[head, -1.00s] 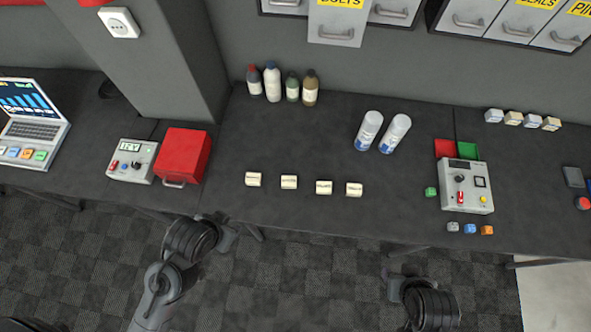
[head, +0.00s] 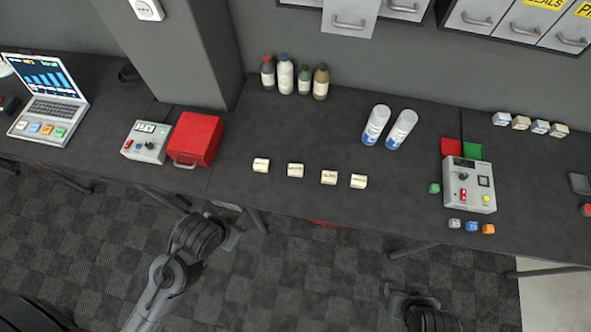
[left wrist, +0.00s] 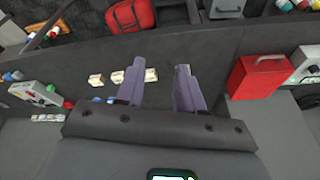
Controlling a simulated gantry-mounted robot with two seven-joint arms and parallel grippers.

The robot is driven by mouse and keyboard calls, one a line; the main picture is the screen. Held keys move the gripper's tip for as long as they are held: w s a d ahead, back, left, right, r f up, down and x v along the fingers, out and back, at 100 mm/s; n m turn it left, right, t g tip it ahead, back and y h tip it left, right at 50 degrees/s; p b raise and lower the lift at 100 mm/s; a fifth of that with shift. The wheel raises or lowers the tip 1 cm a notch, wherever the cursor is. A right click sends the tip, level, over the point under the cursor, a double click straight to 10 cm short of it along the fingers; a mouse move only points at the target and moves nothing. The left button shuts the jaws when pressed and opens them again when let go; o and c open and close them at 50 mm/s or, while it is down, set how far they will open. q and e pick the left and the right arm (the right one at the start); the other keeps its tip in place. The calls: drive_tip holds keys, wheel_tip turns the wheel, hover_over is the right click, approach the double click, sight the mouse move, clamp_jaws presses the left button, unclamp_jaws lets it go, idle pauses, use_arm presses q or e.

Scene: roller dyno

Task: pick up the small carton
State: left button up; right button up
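Several small cream cartons with dark print stand in a spaced row near the front of the dark bench: a leftmost carton (head: 261,165), a second carton (head: 295,170), then a third (head: 329,177) and the rightmost carton (head: 358,181). I cannot tell which one the task means. Cream cartons (left wrist: 96,80) also show in the left wrist view, one partly behind a finger. My left gripper (head: 232,240) is in front of the bench edge, clear of the cartons. Its fingers (left wrist: 162,72) are apart and empty. My right gripper (head: 392,291) is low in the head view; its fingers are unclear.
A red toolbox (head: 194,139) stands left of the cartons. Bottles (head: 286,75) and two white spray cans (head: 376,125) stand behind them. A grey control box (head: 468,185) is to the right. A red bag (left wrist: 130,16) shows beyond the bench edge.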

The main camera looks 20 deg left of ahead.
use_arm(q)
drive_tip(key=shift+o, duration=0.4)
drive_tip(key=shift+s, duration=0.1)
drive_tip(key=o, duration=0.9)
drive_tip(key=shift+d, duration=0.1)
